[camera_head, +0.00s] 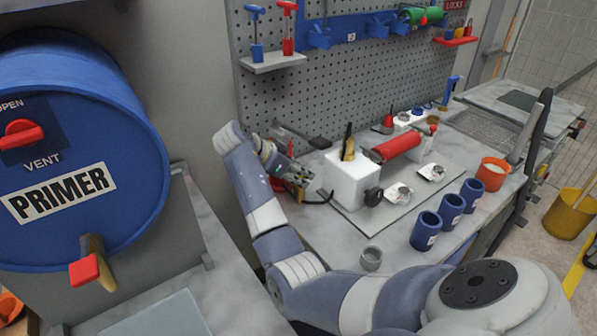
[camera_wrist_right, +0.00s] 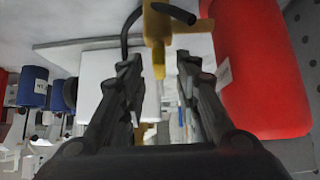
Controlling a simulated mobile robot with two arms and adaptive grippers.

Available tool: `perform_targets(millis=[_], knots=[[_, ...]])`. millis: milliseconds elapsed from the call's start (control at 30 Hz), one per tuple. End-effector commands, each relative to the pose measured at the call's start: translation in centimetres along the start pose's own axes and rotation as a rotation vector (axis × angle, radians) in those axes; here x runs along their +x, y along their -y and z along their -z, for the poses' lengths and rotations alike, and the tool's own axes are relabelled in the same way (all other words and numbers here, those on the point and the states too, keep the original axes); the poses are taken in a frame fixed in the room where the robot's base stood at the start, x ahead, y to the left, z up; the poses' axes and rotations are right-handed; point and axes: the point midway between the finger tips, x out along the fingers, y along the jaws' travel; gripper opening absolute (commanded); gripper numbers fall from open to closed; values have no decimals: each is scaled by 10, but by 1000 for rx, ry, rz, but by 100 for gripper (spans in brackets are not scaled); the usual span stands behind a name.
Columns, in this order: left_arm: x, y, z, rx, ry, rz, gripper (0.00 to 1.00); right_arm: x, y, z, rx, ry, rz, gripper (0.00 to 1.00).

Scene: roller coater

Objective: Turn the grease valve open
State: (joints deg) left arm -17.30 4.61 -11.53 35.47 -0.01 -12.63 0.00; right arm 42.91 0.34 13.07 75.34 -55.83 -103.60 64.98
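My right gripper (camera_head: 300,178) is just left of a white block (camera_head: 350,182). A small yellowish fitting (camera_head: 298,192) with a thin black curved piece is at its fingers; I take this for the grease valve. In the right wrist view the fingers of my right gripper (camera_wrist_right: 157,75) are apart. The yellow fitting (camera_wrist_right: 158,35) shows between and beyond their tips, with a black curved hose or handle beside it. I cannot tell whether a finger touches it. A yellow and black upright part (camera_head: 347,143) is on the white block. My left gripper is not in view.
A red roller (camera_head: 397,145) lies behind the white block. A red cylinder (camera_wrist_right: 262,65) is close on the right in the wrist view. A blue PRIMER drum (camera_head: 90,150) is at left.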

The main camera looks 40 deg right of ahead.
Motion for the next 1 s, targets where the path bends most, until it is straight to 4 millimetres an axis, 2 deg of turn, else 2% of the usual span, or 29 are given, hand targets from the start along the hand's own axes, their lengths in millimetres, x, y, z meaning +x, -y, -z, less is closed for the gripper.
perform_targets(millis=[200,233,333,367,767,1000], knots=[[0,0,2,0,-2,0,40,1,0,0,0,1,0,30],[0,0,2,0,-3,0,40,1,0,0,0,1,0,25],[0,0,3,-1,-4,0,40,0,0,0,0,1,0,3],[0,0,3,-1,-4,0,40,0,0,0,0,1,0,0],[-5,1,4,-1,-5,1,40,-1,0,1,-21,1,21,0],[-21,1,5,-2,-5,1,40,-2,-1,2,-109,2,110,0]])
